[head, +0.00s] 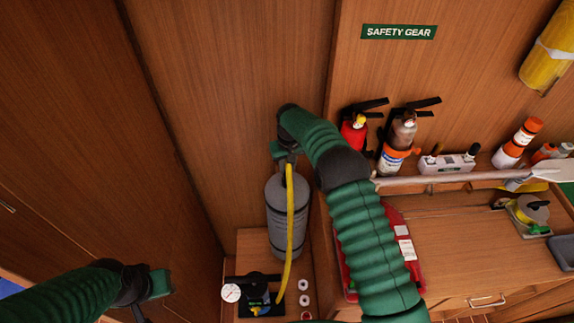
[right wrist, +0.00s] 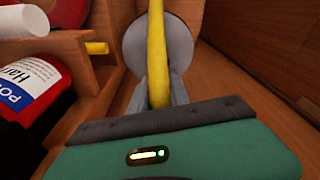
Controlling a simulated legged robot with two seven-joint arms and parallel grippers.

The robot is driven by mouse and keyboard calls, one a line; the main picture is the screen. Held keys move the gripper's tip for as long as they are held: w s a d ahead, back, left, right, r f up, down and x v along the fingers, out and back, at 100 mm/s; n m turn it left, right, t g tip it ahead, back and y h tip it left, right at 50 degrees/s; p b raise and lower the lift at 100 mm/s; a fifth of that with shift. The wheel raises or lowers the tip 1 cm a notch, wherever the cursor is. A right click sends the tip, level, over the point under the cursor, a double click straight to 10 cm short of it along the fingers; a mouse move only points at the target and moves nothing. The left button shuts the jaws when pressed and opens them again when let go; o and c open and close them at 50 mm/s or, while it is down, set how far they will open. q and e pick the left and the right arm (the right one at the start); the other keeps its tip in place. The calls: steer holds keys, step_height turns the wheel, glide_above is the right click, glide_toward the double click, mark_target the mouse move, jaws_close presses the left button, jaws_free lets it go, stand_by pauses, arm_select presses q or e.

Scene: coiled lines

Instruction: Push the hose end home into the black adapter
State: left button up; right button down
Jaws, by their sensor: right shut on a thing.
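The yellow hose (head: 290,225) hangs from my right gripper (head: 288,162), in front of a grey cylinder (head: 276,205), down to a black fitting (head: 262,297) with a round gauge (head: 231,293). In the right wrist view the grey fingers of my right gripper (right wrist: 160,95) are shut on the hose (right wrist: 157,35), with the cylinder (right wrist: 135,45) behind. I cannot tell which black part is the adapter or whether the hose end is seated in it. My left gripper (head: 140,310) is at the lower left, away from the hose; its jaws are unclear.
Two fire extinguishers (head: 354,132) (head: 401,134) and a white case (head: 447,163) stand on the shelf at right. A red case (head: 412,265) lies partly behind my right arm. Two white rings (head: 303,285) (head: 304,300) lie beside the fitting. Wooden walls close in the left and back.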

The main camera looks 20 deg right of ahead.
steer(key=c, duration=0.8)
jaws_free()
steer(key=shift+c, duration=0.2)
step_height(320, 180, up, 5)
steer(key=p, duration=0.3)
steer(key=shift+s, duration=0.1)
steer(key=shift+r, duration=0.1)
